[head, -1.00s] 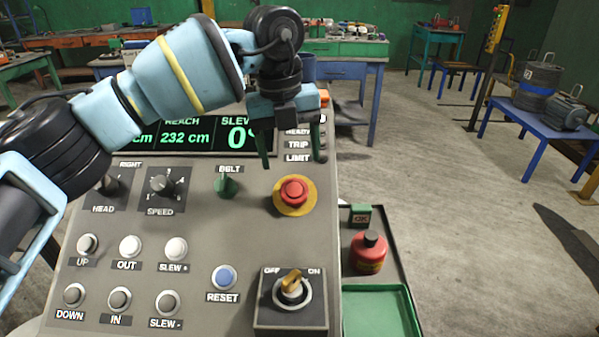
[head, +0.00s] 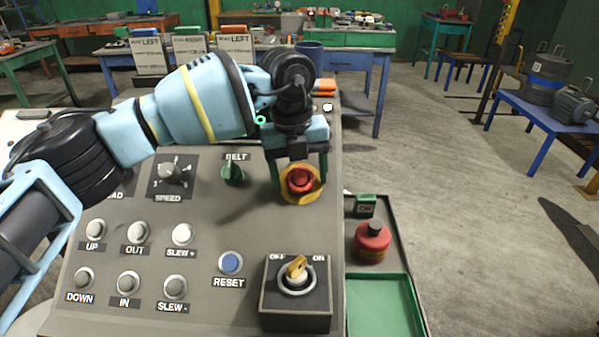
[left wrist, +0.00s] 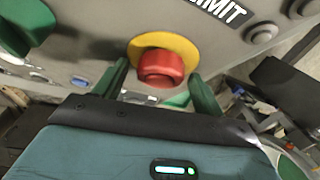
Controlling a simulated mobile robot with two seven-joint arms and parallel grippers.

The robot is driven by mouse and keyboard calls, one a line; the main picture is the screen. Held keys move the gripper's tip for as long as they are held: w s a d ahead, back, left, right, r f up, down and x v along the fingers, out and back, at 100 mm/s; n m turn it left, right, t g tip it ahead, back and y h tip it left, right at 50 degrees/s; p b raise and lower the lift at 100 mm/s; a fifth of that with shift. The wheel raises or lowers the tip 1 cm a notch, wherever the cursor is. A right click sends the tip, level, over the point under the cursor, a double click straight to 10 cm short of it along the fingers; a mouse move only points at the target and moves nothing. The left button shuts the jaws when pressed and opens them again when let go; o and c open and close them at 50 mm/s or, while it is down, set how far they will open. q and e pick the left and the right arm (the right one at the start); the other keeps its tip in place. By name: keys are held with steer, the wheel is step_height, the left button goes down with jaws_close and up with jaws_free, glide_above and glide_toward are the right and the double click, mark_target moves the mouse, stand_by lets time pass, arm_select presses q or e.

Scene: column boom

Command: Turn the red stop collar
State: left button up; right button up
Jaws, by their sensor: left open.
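The red stop collar (head: 300,180) is a round red knob on a yellow disc (head: 288,197), at the upper right of the grey control panel. My left gripper (head: 299,172) is open, with its green fingers on either side of the red collar. In the left wrist view the red collar (left wrist: 160,67) sits between the two finger tips, with a visible gap to the right finger. I cannot tell whether the left finger touches it. My right gripper is not in view.
The grey panel (head: 215,205) also carries a green BELT knob (head: 233,173), several push buttons and a yellow key switch (head: 297,268). A red can (head: 371,243) and a green tray (head: 380,305) stand right of the panel. Open floor lies further right.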

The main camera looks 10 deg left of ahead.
arm_select(q)
steer(key=c, duration=0.7)
steer(key=shift+c, duration=1.4)
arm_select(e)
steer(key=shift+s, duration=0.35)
